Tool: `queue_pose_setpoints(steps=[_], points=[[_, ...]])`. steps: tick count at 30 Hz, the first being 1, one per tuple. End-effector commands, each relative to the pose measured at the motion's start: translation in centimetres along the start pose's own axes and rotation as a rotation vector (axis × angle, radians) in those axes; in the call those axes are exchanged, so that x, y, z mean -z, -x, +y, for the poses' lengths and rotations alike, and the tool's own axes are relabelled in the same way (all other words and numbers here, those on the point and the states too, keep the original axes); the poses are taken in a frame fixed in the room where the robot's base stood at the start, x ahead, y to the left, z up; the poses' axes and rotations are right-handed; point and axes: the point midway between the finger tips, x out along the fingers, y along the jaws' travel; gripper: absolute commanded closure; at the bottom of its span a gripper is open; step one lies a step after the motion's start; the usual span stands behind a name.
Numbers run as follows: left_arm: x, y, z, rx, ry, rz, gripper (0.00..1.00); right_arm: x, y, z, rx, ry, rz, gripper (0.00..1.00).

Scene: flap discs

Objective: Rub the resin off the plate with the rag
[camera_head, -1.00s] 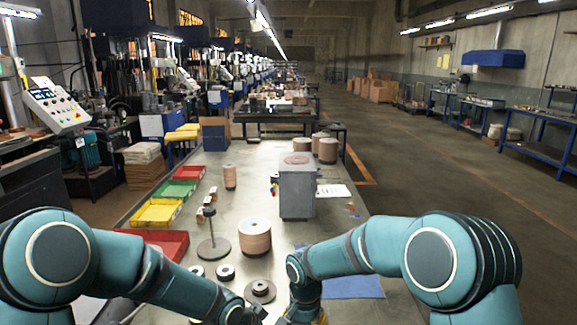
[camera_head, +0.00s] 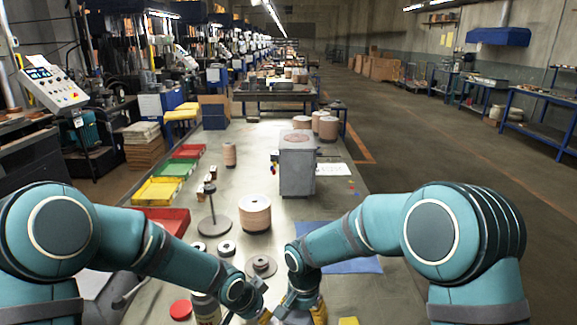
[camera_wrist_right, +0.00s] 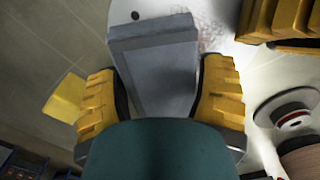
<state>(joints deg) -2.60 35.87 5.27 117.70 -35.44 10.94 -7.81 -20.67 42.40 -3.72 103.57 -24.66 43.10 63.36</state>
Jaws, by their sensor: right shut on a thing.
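In the right wrist view, my right gripper (camera_wrist_right: 162,92) is shut on a thick grey pad (camera_wrist_right: 155,70), seemingly the folded rag, between its yellow fingers. Behind the pad lies a pale, rounded plate (camera_wrist_right: 222,35) with a dark round spot and faint speckled reddish marks. The pad overlaps the plate in the view; I cannot tell whether they touch. My left gripper's yellow fingers (camera_wrist_right: 278,25) are at the plate's edge, upper right; their grip is unclear. In the head view, the right gripper (camera_head: 312,312) and left gripper (camera_head: 265,317) are close together at the bottom edge, largely cut off.
A yellow block (camera_wrist_right: 65,97) lies left of the right gripper. A red disc (camera_head: 180,309) and a can (camera_head: 207,309) stand at the front. A spindle stand (camera_head: 213,226), disc stack (camera_head: 255,214), blue mat (camera_head: 345,262) and grey box (camera_head: 297,170) are beyond the arms.

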Motion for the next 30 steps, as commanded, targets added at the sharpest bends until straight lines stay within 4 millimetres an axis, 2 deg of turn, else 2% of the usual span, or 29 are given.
queue_pose_setpoints(steps=[8,21,26,30], points=[[-0.1,-0.1,0.0,-0.001,0.000,-0.002,1.00,-0.9,0.0,0.4,-0.001,0.000,-0.001,0.69],[-0.1,-0.1,0.0,-0.001,0.000,-0.002,1.00,-3.9,-0.3,1.5,-0.002,0.000,-0.001,0.69],[-0.1,-0.1,0.0,-0.001,0.000,-0.002,1.00,-4.0,-0.3,1.6,-0.002,-0.001,-0.001,0.69],[-0.1,-0.1,0.0,-0.001,0.000,-0.002,1.00,-3.2,-0.3,1.3,-0.002,-0.002,-0.001,0.69]])
